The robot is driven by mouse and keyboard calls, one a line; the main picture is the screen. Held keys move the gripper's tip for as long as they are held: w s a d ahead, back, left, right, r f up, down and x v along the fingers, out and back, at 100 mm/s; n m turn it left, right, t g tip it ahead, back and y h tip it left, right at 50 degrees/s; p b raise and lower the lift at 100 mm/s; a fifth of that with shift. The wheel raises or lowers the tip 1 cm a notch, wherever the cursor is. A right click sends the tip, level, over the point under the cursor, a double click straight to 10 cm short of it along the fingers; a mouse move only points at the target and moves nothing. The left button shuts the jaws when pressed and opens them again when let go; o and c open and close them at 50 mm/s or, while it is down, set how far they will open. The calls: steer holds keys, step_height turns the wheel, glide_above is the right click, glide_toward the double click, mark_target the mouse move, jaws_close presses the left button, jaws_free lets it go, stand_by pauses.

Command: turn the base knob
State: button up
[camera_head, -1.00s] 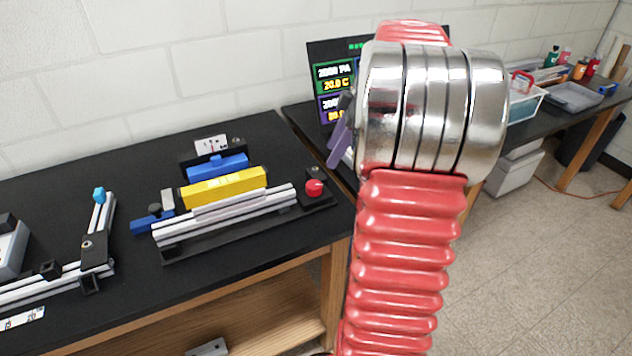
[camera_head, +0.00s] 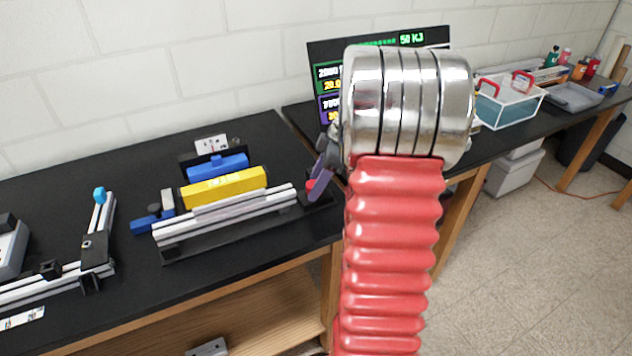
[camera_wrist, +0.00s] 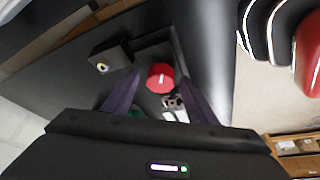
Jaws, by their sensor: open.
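The red base knob (camera_wrist: 160,77) shows in the wrist view with a small white mark on its face. It sits on a black plate at the right end of the extrusion frame (camera_head: 240,213). In the head view the knob (camera_head: 310,184) is partly hidden by a purple finger. My gripper (camera_wrist: 159,78) is open, its two purple fingertips on either side of the knob in the wrist view. In the head view my gripper (camera_head: 320,178) is at the knob, mostly hidden behind my arm. I cannot tell whether the fingers touch it.
A yellow block (camera_head: 224,188) and a blue block (camera_head: 217,167) sit along the frame left of the knob. A second rail assembly (camera_head: 95,250) stands further left. A display screen (camera_head: 325,75) is behind. A clear bin (camera_head: 508,103) is on the right bench.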

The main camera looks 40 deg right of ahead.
steer(key=c, duration=1.1)
steer(key=shift+o, duration=0.2)
